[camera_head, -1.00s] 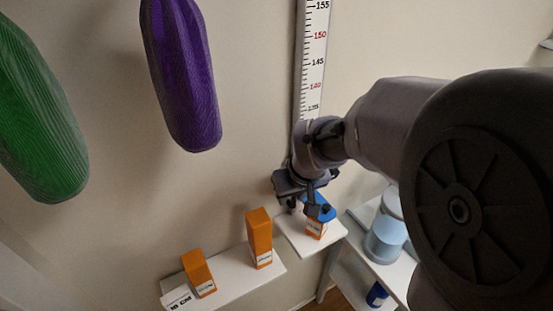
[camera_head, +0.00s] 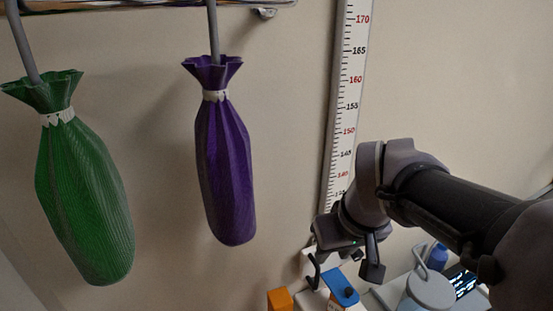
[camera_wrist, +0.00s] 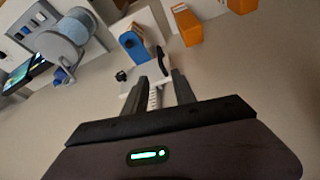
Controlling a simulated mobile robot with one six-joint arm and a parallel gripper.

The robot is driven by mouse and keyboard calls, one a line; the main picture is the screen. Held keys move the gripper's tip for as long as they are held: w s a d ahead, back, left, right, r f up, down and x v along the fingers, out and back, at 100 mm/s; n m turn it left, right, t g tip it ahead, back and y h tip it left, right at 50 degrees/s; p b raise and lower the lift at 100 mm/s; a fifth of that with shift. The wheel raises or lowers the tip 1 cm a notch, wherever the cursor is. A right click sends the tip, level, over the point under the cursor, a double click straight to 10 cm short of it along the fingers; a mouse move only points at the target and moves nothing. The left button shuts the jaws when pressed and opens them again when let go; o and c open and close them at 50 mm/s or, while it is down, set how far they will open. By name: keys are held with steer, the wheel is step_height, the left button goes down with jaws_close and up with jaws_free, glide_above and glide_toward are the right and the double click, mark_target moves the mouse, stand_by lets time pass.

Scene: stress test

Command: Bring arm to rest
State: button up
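My arm reaches in from the right of the head view, and my gripper (camera_head: 343,272) hangs near the wall at the lower middle. Its two fingers stand apart with nothing held between them. In the wrist view the fingers of my gripper (camera_wrist: 160,92) also show a gap. Beyond them is a box with a blue top (camera_wrist: 131,42), apart from the fingers. The blue top (camera_head: 341,288) also shows just below the gripper in the head view. Shelf surfaces below are mostly cut off in the head view.
A green bag (camera_head: 85,195) and a purple bag (camera_head: 225,175) hang at the left. A ruler strip (camera_head: 345,100) runs up the wall. Orange boxes (camera_wrist: 187,25), a lidded jar (camera_wrist: 65,40) and a dark screen (camera_wrist: 28,72) stand around the shelves.

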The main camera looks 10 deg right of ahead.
steer(key=s+a+f+m+b, duration=0.2)
steer(key=s+f+m+b, duration=0.1)
steer(key=s+f+b, duration=0.3)
steer(key=s+a+f+m+t+y+b, duration=0.1)
steer(key=s+a+f+m+b, duration=0.1)
steer(key=s+f+b, duration=0.5)
steer(key=shift+s+a+f+m+y+b, duration=0.15)
steer(key=shift+a+f+m+y+b, duration=0.2)
steer(key=shift+f+b, duration=1.15)
steer(key=shift+d+f+p, duration=0.1)
steer(key=shift+f+p, duration=0.35)
